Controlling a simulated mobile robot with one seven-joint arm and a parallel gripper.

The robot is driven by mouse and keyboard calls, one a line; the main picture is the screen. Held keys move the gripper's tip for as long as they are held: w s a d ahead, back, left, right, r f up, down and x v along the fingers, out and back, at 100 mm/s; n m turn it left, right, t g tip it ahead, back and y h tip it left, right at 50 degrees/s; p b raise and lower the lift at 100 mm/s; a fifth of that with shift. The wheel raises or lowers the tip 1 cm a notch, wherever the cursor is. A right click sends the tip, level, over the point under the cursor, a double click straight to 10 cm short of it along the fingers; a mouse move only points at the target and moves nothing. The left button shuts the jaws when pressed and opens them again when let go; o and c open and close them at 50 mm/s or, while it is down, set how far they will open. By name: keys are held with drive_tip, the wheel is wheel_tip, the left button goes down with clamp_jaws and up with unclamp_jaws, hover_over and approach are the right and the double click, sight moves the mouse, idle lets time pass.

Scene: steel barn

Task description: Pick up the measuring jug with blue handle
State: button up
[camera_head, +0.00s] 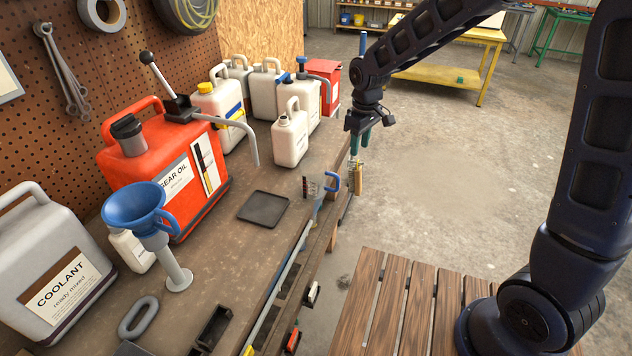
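The measuring jug (319,190) is a small, pale vessel with dark marks on its side and a blue handle on its right. It stands near the right edge of the workbench, and its lower part is hard to make out. My gripper (361,129) hangs from the arm above and to the right of the jug in the picture, apart from it. Its fingers are small and dark against green tool handles, so I cannot tell how far apart they are. Nothing is clearly held in it.
The workbench (232,250) carries a black tray (263,208) left of the jug. A red gear oil can (180,150), a blue funnel (138,207), a coolant can (50,270) and several white jugs stand further left and behind. Tools hang along the bench edge.

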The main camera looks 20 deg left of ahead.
drive_tip(key=n, duration=0.2)
hover_over(337, 190)
drive_tip(key=a, duration=0.1)
drive_tip(key=f, duration=0.4)
drive_tip(key=shift+w+f, duration=0.2)
drive_tip(key=shift+w, duration=0.1)
wheel_tip(337, 190, down, 5)
drive_tip(key=shift+d+f, duration=0.2)
drive_tip(key=shift+f, duration=1.25)
drive_tip(key=shift+d+f, duration=0.2)
drive_tip(key=shift+f, duration=1.2)
clamp_jaws()
